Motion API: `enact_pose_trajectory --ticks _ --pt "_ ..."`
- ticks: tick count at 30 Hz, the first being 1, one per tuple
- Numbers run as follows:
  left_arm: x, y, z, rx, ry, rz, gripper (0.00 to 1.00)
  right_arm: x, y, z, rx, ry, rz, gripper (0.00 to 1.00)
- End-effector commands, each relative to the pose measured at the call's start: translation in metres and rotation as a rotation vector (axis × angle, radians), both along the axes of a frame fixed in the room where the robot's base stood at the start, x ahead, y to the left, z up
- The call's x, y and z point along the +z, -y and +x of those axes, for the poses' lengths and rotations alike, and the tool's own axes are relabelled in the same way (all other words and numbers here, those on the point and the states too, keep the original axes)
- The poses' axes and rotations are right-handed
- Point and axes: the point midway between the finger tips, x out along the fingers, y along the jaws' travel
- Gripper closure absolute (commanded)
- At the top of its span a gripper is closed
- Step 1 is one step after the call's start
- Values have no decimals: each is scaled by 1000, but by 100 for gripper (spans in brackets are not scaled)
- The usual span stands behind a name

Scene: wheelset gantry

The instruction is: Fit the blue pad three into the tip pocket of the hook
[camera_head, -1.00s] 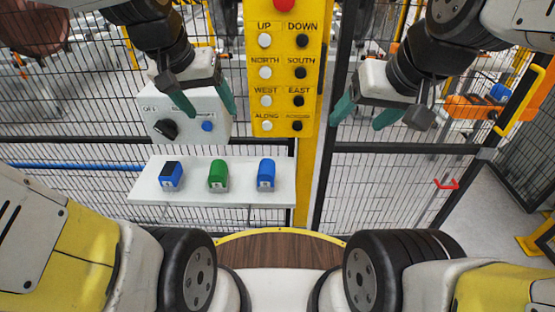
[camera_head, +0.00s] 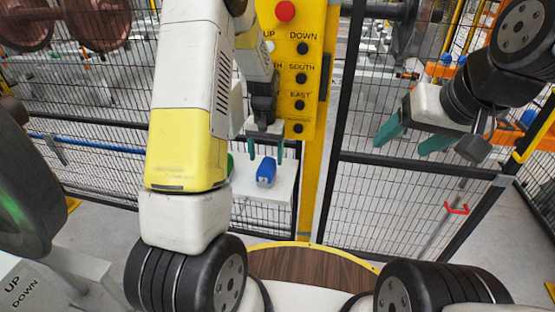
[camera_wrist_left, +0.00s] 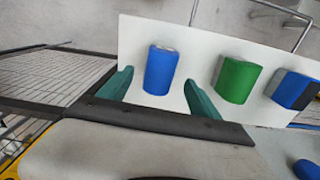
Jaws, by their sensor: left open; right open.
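The all-blue pad (camera_head: 266,172) stands on the white shelf (camera_head: 246,196); I take it for pad three, though its mark is too small to read. My left gripper (camera_head: 266,152) is open just above it, fingers pointing down. In the left wrist view the blue pad (camera_wrist_left: 161,71) lies between the two green fingers, with gaps on both sides. My right gripper (camera_head: 404,143) is open and empty, high at the right in front of the fence. I cannot make out the hook or its tip pocket.
In the left wrist view a green pad (camera_wrist_left: 237,80) and a blue-and-black pad (camera_wrist_left: 295,89) stand on the same shelf, beside the left gripper. The yellow button panel (camera_head: 300,70) hangs behind my left gripper. Black mesh fence (camera_head: 390,195) surrounds the area.

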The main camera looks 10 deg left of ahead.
Motion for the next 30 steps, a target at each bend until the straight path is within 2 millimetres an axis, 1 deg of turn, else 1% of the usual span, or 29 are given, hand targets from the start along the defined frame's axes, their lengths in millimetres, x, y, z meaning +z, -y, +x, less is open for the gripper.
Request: enact_pose_trajectory --ticks 1,5,9,13,16,22,23,24,26,27,29,30 --pt "-7 0 -1 0 -3 0 27 0 0 0 0 0 0 31" --pt "-21 0 -1 0 -4 0 27 0 0 0 0 0 0 31" --pt "-43 0 -1 0 -4 -1 27 0 0 0 0 0 0 31" --pt "-60 0 -1 0 -2 -1 27 0 0 0 0 0 0 31" --pt "-66 0 -1 0 -2 -1 27 0 0 0 0 0 0 31" --pt "-66 0 0 0 0 -1 27 0 0 0 0 0 0 31" --pt "-66 0 0 0 0 -1 29 0 0 0 0 0 0 31" --pt "-66 0 0 0 0 -1 37 0 0 0 0 0 0 31" --pt "-66 0 0 0 0 -1 49 0 0 0 0 0 0 31" --pt "-66 0 0 0 0 -1 57 0 0 0 0 0 0 31" --pt "-66 0 0 0 0 -1 68 0 0 0 0 0 0 31" --pt "-66 0 0 0 0 -1 76 0 0 0 0 0 0 31"
